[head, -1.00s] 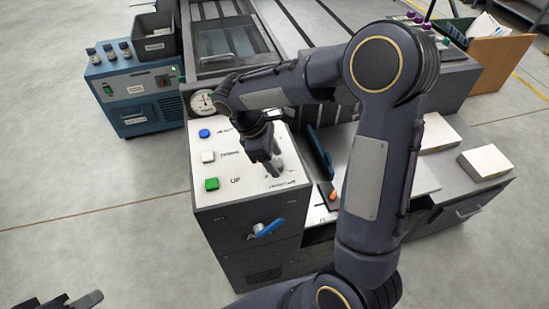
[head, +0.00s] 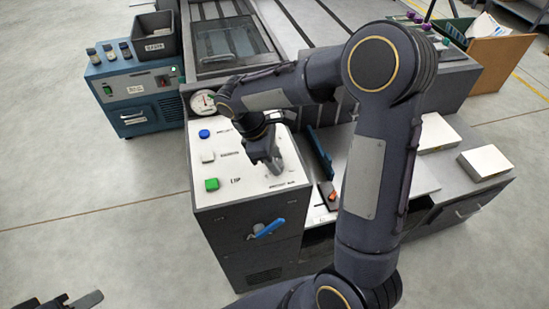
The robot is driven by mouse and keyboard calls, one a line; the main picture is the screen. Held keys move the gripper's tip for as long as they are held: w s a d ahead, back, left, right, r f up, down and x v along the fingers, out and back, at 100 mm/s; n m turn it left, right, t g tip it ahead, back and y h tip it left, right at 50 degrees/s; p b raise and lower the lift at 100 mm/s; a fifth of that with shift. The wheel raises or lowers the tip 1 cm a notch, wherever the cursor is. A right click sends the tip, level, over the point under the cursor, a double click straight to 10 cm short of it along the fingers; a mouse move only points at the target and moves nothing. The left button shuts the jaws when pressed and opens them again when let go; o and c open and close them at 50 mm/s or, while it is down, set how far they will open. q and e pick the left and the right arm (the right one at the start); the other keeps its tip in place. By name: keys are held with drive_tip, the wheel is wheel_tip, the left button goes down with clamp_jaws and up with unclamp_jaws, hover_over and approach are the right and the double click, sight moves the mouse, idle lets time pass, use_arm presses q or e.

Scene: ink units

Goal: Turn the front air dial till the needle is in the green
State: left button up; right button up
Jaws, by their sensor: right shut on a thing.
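My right gripper (head: 274,170) points down at the white top panel (head: 236,191) of the control box. It is shut on the front air dial, just above the printed front air label (head: 284,187). The fingers hide the dial. The round white gauge (head: 203,102) stands at the back left of the panel, partly beside my arm. Its needle is too small to read against the coloured band. My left gripper (head: 82,303) shows only in part at the bottom left edge, away from the panel, and its jaws cannot be made out.
Blue (head: 204,134), white (head: 207,156) and green (head: 212,184) buttons line the panel's left side. A blue lever valve (head: 267,228) sits on the box front. A blue-handled tool (head: 320,153) lies right of the panel. A blue chiller unit (head: 135,95) stands at the back left.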

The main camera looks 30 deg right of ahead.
drive_tip(key=m+g+y+p, duration=0.1)
drive_tip(key=m, duration=0.3)
drive_tip(key=shift+w+d, duration=0.1)
drive_tip(key=shift+d, duration=0.05)
drive_tip(key=shift+m+g+y+p, duration=0.3)
drive_tip(key=shift+m+y+p, duration=0.4)
drive_tip(key=shift+m, duration=1.3)
drive_tip(key=o, duration=1)
drive_tip(key=shift+c, duration=0.2)
drive_tip(key=d+v, duration=0.1)
drive_tip(key=v, duration=0.6)
drive_tip(key=shift+w+a+r, duration=0.25)
drive_tip(key=shift+a+r, duration=0.15)
drive_tip(key=shift+a, duration=0.05)
